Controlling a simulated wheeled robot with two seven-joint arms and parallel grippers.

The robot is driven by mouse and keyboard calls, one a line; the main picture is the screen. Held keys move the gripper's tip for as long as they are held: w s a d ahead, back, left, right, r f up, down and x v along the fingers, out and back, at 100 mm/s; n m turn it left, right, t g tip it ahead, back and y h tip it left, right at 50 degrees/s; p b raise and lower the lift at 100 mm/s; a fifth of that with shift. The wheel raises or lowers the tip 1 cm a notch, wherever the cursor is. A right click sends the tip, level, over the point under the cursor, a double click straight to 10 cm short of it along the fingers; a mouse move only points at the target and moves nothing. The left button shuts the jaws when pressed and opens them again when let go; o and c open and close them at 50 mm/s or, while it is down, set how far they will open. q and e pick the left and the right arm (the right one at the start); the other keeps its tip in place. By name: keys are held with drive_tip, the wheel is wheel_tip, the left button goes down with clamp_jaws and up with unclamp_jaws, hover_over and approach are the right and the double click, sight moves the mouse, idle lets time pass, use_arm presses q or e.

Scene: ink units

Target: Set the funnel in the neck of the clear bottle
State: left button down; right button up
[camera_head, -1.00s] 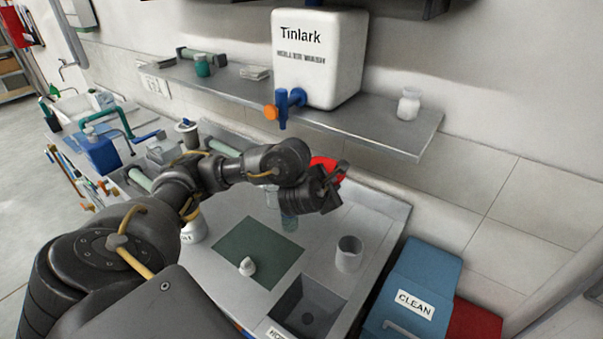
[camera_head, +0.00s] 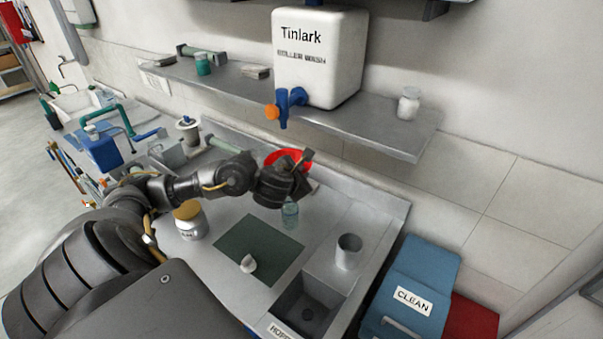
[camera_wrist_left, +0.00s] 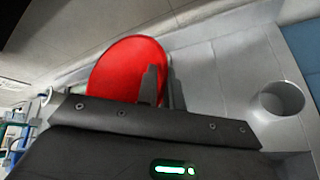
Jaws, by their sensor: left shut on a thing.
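The red funnel (camera_head: 283,155) is held by my left gripper (camera_head: 304,163), which is shut on it. In the left wrist view, the funnel's wide red face (camera_wrist_left: 128,68) is beside the gripper fingers (camera_wrist_left: 162,88). The funnel's spout is hidden behind the gripper. The clear bottle (camera_head: 290,215) stands upright on the bench, by the right far corner of the green mat. In the head view it shows just below my gripper, and the funnel looks apart from it. Its neck is partly covered by my gripper. My right gripper is not in view.
A small white piece (camera_head: 248,264) lies on the green mat (camera_head: 262,246). An amber-topped jar (camera_head: 189,222) stands left. A shelf (camera_head: 385,130) with a white tank (camera_head: 318,60) overhangs the back.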

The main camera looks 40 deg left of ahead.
use_arm(q)
wheel_tip(320, 180, down, 6)
drive_tip(key=b, duration=0.5)
drive_tip(key=shift+r+b, duration=0.1)
drive_tip(key=shift+b, duration=0.2)
drive_tip(key=shift+s, duration=0.2)
idle(1.0)
